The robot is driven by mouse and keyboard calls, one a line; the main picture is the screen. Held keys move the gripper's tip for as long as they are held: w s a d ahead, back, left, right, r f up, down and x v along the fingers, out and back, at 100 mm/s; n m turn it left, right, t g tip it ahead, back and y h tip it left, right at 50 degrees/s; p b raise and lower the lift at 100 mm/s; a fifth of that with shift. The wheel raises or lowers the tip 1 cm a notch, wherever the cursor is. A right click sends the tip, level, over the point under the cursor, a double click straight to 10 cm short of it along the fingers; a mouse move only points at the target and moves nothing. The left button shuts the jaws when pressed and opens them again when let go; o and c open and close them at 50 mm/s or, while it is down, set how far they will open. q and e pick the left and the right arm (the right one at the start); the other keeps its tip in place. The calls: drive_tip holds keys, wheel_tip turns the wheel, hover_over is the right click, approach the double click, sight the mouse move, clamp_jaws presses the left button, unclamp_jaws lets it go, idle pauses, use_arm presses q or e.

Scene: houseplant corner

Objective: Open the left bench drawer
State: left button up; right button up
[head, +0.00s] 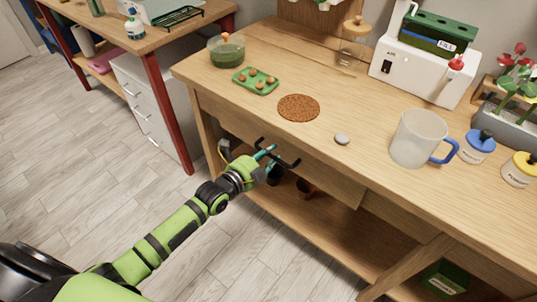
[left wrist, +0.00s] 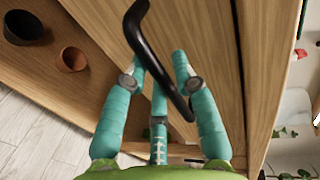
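The left bench drawer (head: 326,173) is a plain wooden front under the bench top, and it looks closed. Its black bar handle (head: 287,159) stands out from the front; in the left wrist view the handle (left wrist: 165,71) runs diagonally across the teal fingers. My left gripper (head: 271,153) is at the handle, with its fingers on both sides of the bar. In the left wrist view the fingertips (left wrist: 160,62) lean inward, with a gap between them. I cannot tell whether they press on the bar. My right gripper is not in view.
The bench top (head: 353,105) above holds a green tray (head: 255,81), a brown round mat (head: 298,108), a grey stone (head: 342,139) and a mug (head: 415,139). Dark and terracotta pots (head: 305,187) stand on the lower shelf. Floor (head: 85,160) in front is clear.

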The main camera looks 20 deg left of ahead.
use_arm(q)
clamp_jaws()
drive_tip(key=f+p+v, duration=0.2)
drive_tip(key=p+v, duration=0.3)
drive_tip(key=v, duration=0.7)
drive_tip(key=s+f+p+v, duration=0.1)
drive_tip(key=f+p+v, duration=0.2)
drive_tip(key=v, duration=1)
drive_tip(key=shift+s+a+p, duration=0.25)
drive_tip(key=shift+s+p, duration=0.05)
drive_tip(key=shift+p, duration=0.65)
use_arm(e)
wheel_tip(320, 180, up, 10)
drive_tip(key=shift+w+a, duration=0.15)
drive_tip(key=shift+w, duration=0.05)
use_arm(q)
drive_tip(key=shift+f, duration=0.15)
drive_tip(key=o, duration=0.7)
unclamp_jaws()
drive_tip(key=shift+o, duration=0.2)
